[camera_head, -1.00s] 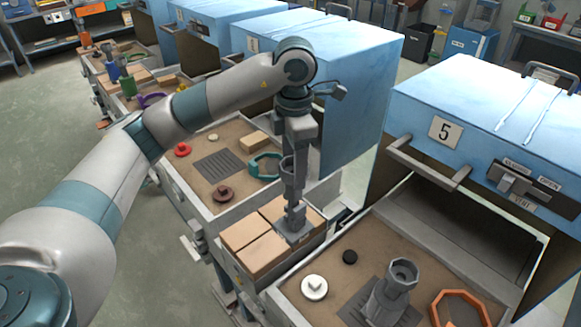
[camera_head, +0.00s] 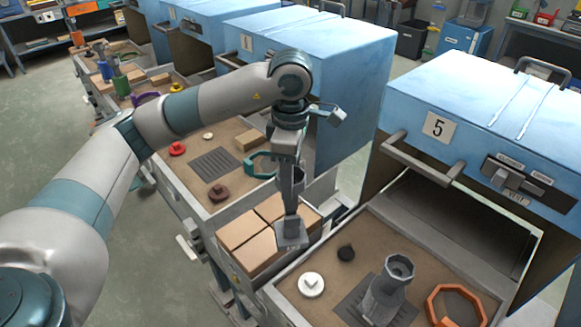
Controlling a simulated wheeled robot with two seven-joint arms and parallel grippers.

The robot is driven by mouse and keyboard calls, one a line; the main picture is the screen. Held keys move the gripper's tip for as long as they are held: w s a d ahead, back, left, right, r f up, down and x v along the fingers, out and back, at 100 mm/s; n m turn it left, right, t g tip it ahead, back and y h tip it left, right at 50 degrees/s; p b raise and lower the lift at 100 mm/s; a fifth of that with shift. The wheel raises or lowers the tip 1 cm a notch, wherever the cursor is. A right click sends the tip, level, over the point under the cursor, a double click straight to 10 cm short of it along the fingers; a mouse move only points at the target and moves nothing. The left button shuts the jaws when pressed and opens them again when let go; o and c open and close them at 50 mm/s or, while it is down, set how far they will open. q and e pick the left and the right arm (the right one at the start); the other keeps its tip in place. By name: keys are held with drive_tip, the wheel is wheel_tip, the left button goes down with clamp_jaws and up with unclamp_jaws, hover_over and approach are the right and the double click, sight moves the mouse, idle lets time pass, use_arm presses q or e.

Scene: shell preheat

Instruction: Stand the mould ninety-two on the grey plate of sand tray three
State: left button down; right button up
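My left gripper (camera_head: 289,163) points down and appears shut on a grey mould (camera_head: 291,236) with a square foot. The mould hangs upright in front of or over the front right of a block of tan bricks; I cannot tell whether it touches them. Marks on its foot are too small to read. A bare ribbed grey plate (camera_head: 213,164) lies in the sand tray (camera_head: 165,186) behind the bricks. Another grey plate (camera_head: 352,307) lies in the near tray, with a grey flared mould (camera_head: 386,290) standing on it. No tray number is readable. My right gripper is out of view.
Tan bricks (camera_head: 240,229) fill the space between the two trays. The bare plate has red, brown and teal pieces around it. A white disc (camera_head: 311,285), a black knob (camera_head: 345,252) and an orange ring (camera_head: 455,303) lie in the near tray.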

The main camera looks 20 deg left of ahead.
use_arm(q)
drive_tip(key=m, duration=0.2)
drive_tip(key=s+m, duration=0.1)
drive_tip(key=shift+s+d+f, duration=0.1)
drive_tip(key=shift+d+f, duration=0.2)
drive_tip(key=shift+f, duration=0.1)
drive_tip(key=s+d+f+m, duration=0.1)
drive_tip(key=s+m, duration=0.3)
drive_tip(key=m, duration=0.4)
drive_tip(key=s+d+f+m, duration=0.1)
drive_tip(key=s+f+m, duration=0.2)
drive_tip(key=m, duration=0.6)
drive_tip(key=shift+s+d+f+m, duration=0.15)
drive_tip(key=shift+s+f+m, duration=0.15)
drive_tip(key=shift+s, duration=0.05)
drive_tip(key=shift+d, duration=0.1)
